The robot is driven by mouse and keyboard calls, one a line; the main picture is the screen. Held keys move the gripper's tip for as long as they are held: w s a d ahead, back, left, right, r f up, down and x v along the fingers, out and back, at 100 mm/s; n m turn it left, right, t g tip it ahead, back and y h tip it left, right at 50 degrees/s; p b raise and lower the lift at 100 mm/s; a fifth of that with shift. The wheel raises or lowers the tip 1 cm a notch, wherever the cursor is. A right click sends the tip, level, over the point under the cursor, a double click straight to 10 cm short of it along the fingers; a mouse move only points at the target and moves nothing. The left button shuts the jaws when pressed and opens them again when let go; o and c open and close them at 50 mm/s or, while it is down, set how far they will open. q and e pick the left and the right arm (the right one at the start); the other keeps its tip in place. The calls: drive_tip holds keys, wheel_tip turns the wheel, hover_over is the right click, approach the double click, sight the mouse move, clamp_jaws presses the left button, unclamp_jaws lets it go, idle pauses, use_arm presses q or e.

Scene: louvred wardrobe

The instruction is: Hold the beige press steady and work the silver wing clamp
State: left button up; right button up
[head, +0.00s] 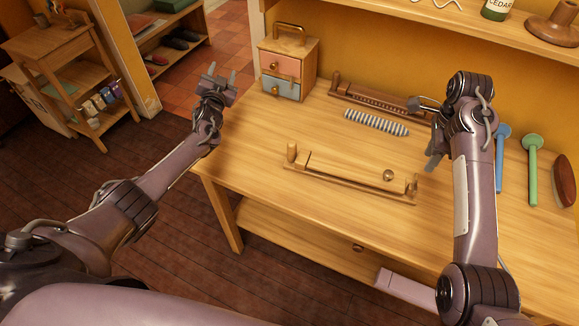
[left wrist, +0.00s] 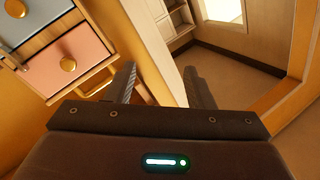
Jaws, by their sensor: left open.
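The beige press (head: 345,176), a long light-wood bar on a base, lies on the table in front of me. It has an upright peg at its left end and a round knob near its right end. A small metallic fitting (head: 412,187) sits at its right end; it is too small to tell whether it is the silver wing clamp. My left gripper (head: 223,78) is open and empty, left of the table and apart from the press. My right gripper (head: 432,135) is above the table, beyond the press's right end; its finger gap is unclear.
A darker press (head: 380,101) and a striped roll (head: 376,122) lie behind. A small drawer box (head: 288,62) stands at the back left and shows in the left wrist view (left wrist: 70,62). Brushes (head: 533,158) lie at the right. The front of the table is clear.

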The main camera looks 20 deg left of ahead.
use_arm(q)
drive_tip(key=d+r+m+t+h, duration=0.1)
drive_tip(key=d+m+t+h, duration=0.1)
drive_tip(key=d+m, duration=0.75)
drive_tip(key=s+d+f+m+h, duration=0.15)
drive_tip(key=s+d+m, duration=0.25)
drive_tip(key=d+m, duration=0.5)
drive_tip(key=s+d+f+m+h, duration=0.1)
drive_tip(key=s+d+m+h, duration=0.4)
drive_tip(key=d, duration=0.7)
drive_tip(key=s+d+f+m+y, duration=0.1)
drive_tip(key=s+d+m, duration=0.3)
drive_tip(key=d+m, duration=0.55)
drive_tip(key=n+g+y, duration=0.3)
drive_tip(key=y, duration=0.4)
approach(291, 149)
drive_tip(key=x, duration=0.3)
drive_tip(key=shift+w+d, duration=0.1)
drive_tip(key=shift+w, duration=0.3)
drive_tip(key=shift+f, duration=0.1)
drive_tip(key=shift+w+a, duration=0.3)
drive_tip(key=x, duration=0.7)
drive_tip(key=shift+d, duration=0.1)
